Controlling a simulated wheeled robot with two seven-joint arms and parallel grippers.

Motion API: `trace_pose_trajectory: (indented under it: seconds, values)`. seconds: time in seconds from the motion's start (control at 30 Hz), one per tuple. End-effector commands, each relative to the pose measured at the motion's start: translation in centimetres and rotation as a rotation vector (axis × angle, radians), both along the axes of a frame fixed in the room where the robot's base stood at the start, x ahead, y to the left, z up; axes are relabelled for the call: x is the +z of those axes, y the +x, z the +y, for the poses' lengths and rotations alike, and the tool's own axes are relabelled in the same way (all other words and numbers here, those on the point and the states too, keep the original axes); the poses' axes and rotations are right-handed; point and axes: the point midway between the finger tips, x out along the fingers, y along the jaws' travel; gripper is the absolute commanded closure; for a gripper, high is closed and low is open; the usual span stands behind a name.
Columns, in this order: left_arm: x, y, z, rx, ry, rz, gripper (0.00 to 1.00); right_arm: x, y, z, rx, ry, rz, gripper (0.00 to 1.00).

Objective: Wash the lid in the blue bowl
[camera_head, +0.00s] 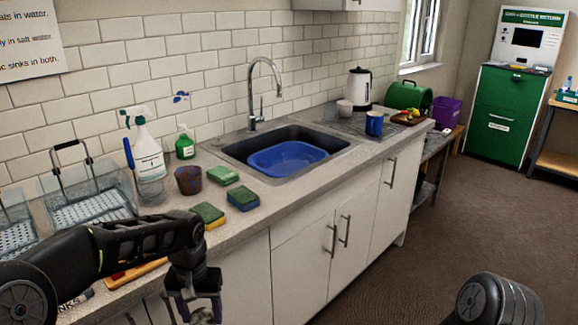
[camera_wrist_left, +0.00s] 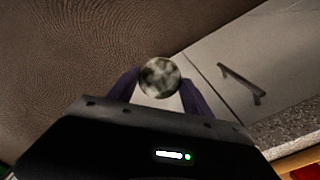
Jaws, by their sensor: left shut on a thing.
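The blue bowl (camera_head: 287,158) sits inside the dark sink basin below the tap. My left gripper (camera_head: 202,305) hangs in front of the counter's edge at the bottom of the head view, well to the left of and nearer than the bowl. It is shut on a round, mottled grey and whitish lid (camera_wrist_left: 160,78), which shows between the fingertips in the left wrist view. In the head view only a small part of the lid (camera_head: 203,316) shows at the bottom edge. My right gripper is out of view; only a part of my right arm shows at the bottom right.
Several sponges (camera_head: 242,198) lie on the counter left of the sink, beside a brown cup (camera_head: 188,180), a green bottle (camera_head: 185,143) and a spray bottle (camera_head: 148,160). The tap (camera_head: 256,95) arches behind the bowl. A blue mug (camera_head: 374,123) stands right of the sink. Cupboard handles (camera_head: 334,240) stick out below.

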Motion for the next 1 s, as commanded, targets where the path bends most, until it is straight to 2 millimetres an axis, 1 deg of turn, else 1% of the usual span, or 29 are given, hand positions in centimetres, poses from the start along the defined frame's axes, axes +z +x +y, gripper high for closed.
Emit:
trace_pose_trajectory:
  seconds: [0.37,0.47,0.57,0.67,0.7,0.8,0.9,1.0]
  values:
    - [0.0,0.0,0.0,0.000,0.000,0.000,0.80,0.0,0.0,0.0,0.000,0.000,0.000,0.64]
    - [-0.6,-0.1,0.0,0.000,0.001,0.001,0.80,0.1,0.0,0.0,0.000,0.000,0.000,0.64]
    - [-2.6,-0.4,-0.1,-0.002,0.002,0.006,0.80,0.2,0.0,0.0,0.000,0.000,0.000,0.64]
    - [-5.8,-1.1,-0.2,-0.003,0.004,0.007,0.80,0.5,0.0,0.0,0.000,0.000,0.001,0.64]
    - [-7.3,-1.5,-0.2,-0.003,0.004,0.008,0.80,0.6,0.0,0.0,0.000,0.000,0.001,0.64]
    - [-10.7,-2.6,-0.1,-0.002,0.004,0.007,0.80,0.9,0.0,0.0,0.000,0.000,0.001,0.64]
    - [-13.0,-3.6,-0.1,-0.003,0.002,0.004,0.80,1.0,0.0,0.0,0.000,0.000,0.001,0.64]
    - [-14.0,-4.0,0.0,-0.001,0.000,0.001,0.80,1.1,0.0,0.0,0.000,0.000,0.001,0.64]
